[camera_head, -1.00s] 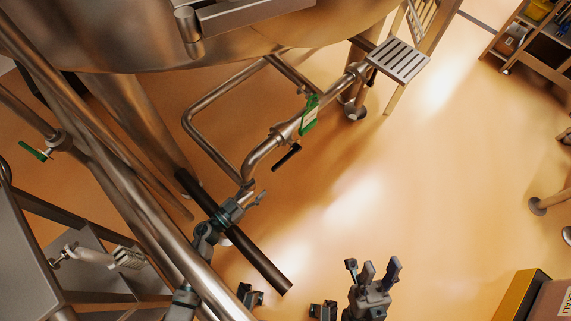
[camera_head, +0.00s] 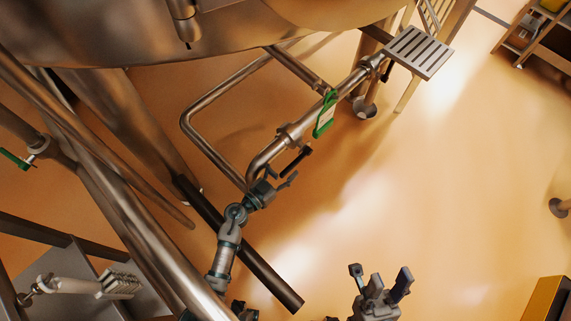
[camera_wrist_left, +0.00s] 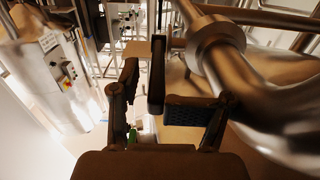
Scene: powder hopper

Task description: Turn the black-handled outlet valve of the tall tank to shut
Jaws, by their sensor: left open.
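The black valve handle (camera_head: 298,160) sits at the lower end of a steel outlet pipe (camera_head: 262,162) below the large tank (camera_head: 110,40). My left gripper (camera_head: 282,177) is open just below and left of the handle. In the left wrist view, the handle (camera_wrist_left: 157,75) stands upright as a dark bar between the two spread fingers of my left gripper (camera_wrist_left: 168,105), apart from the left finger. I cannot tell whether it touches the right one. My right gripper (camera_head: 380,280) is at the bottom of the head view, its fingers spread and empty.
A green-handled valve (camera_head: 325,114) is further up the same pipe. A thick black bar (camera_head: 265,265) and steel tubes (camera_head: 150,240) lie close to my left arm. A slatted step (camera_head: 418,52) is at the upper right.

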